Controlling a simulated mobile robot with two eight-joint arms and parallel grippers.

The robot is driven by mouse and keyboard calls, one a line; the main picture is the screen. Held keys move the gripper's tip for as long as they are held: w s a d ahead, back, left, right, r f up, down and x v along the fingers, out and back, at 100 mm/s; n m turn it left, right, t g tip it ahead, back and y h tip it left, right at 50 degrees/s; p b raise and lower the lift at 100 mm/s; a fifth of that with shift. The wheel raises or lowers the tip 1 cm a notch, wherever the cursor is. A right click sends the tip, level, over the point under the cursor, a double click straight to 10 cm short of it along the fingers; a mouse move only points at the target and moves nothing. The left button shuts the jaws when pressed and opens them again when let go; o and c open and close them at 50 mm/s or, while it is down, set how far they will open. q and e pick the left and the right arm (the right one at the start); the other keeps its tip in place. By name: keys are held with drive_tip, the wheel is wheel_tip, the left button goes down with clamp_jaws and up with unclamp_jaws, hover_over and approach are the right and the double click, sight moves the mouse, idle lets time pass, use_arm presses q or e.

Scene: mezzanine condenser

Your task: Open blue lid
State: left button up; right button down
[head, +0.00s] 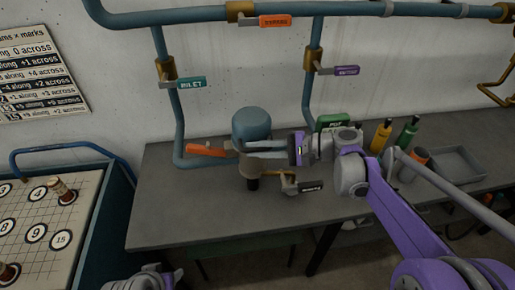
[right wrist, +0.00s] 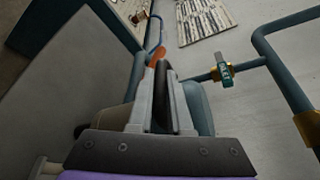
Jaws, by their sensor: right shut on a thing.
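The blue lid (head: 252,122) is a rounded teal-blue dome at the middle back of the grey bench, above a tan body with a dark lower part. It looks down. My right gripper (head: 242,150) reaches in from the right, its fingers level across the dome's front edge. In the right wrist view the fingers (right wrist: 161,85) are closed around a dark bar (right wrist: 162,95), with the blue dome (right wrist: 198,105) beside them. What the bar joins to is hidden. An orange handle (head: 207,150) lies just past the fingertips. Part of my left gripper (head: 150,280) shows at the bottom edge; its fingers are unclear.
Blue pipes with green (head: 192,83), purple (head: 345,70) and orange (head: 275,21) tagged valves run along the wall. A black-tagged lever (head: 309,187) sits below my right gripper. Bottles (head: 381,135) and a grey tray (head: 456,164) stand right. Bench left is clear.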

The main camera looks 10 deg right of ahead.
sight(255, 127)
drive_tip(key=shift+w+r, duration=0.15)
drive_tip(key=shift+r, duration=0.3)
drive_tip(key=w+r+m+p, duration=0.1)
drive_tip(key=r, duration=0.1)
drive_tip(key=w+r+m+g+p, duration=0.1)
drive_tip(key=w+r, duration=0.1)
drive_tip(key=r, duration=0.1)
drive_tip(key=w+r+m+g+h+p, duration=0.1)
drive_tip(key=r, duration=0.1)
drive_tip(key=shift+w+r+m+p, duration=0.15)
drive_tip(key=shift+r+m+p, duration=0.1)
drive_tip(key=shift+m+p, duration=0.15)
use_arm(q)
wheel_tip(255, 127, up, 6)
drive_tip(key=w, duration=0.2)
drive_tip(key=shift+w+t, duration=0.3)
use_arm(e)
drive_tip(key=shift+w+r, duration=0.75)
drive_tip(key=shift+w, duration=0.15)
use_arm(q)
drive_tip(key=shift+r, duration=0.1)
